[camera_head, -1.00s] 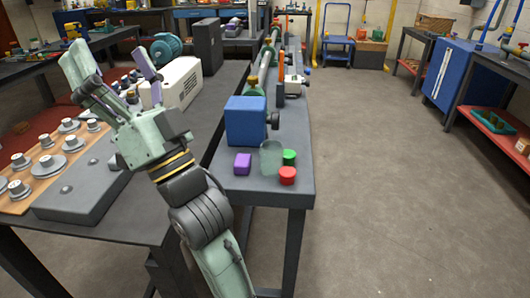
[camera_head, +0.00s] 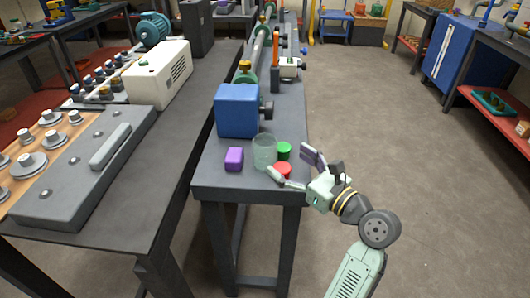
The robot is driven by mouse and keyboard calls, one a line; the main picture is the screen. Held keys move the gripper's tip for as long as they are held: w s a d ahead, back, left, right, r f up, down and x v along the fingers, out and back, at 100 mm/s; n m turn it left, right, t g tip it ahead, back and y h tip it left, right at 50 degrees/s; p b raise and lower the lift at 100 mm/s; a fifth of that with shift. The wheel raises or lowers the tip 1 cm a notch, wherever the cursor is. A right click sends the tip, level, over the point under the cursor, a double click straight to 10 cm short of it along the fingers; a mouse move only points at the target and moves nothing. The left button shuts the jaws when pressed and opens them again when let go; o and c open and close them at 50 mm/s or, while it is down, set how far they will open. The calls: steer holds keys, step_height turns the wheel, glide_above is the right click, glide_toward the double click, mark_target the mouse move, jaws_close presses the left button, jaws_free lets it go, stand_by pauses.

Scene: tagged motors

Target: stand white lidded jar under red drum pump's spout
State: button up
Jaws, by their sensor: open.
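My gripper (camera_head: 293,168) is open at the front right corner of the narrow dark bench (camera_head: 210,191). One finger is beside a small red cylinder (camera_head: 283,168) and the other is to its right. I cannot tell whether either finger touches it. A clear, pale cylinder (camera_head: 264,153) stands just left of the red one, and a green cylinder (camera_head: 284,150) stands behind. I cannot make out a white lidded jar or a red drum pump for certain in this view.
A purple block (camera_head: 234,158) and a blue box (camera_head: 237,112) stand on the same bench. A white boxy unit (camera_head: 160,75) and a long grey block (camera_head: 90,165) are on the bench to the left. The floor (camera_head: 420,150) at right is clear.

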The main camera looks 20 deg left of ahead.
mark_target(273, 153)
steer(key=x, duration=0.3)
steer(key=shift+a, duration=0.2)
steer(key=x, duration=0.2)
steer(key=p+x, duration=0.1)
steer(key=x, duration=0.1)
steer(key=shift+s+a+r, duration=0.1)
steer(key=shift+s+a, duration=0.15)
steer(key=shift+s, duration=0.05)
steer(key=shift+w+a+p, duration=0.3)
steer(key=shift+w+a, duration=0.05)
steer(key=shift+a, duration=0.15)
steer(key=shift+c, duration=0.4)
steer(key=c, duration=1.5)
steer(key=shift+c, duration=0.2)
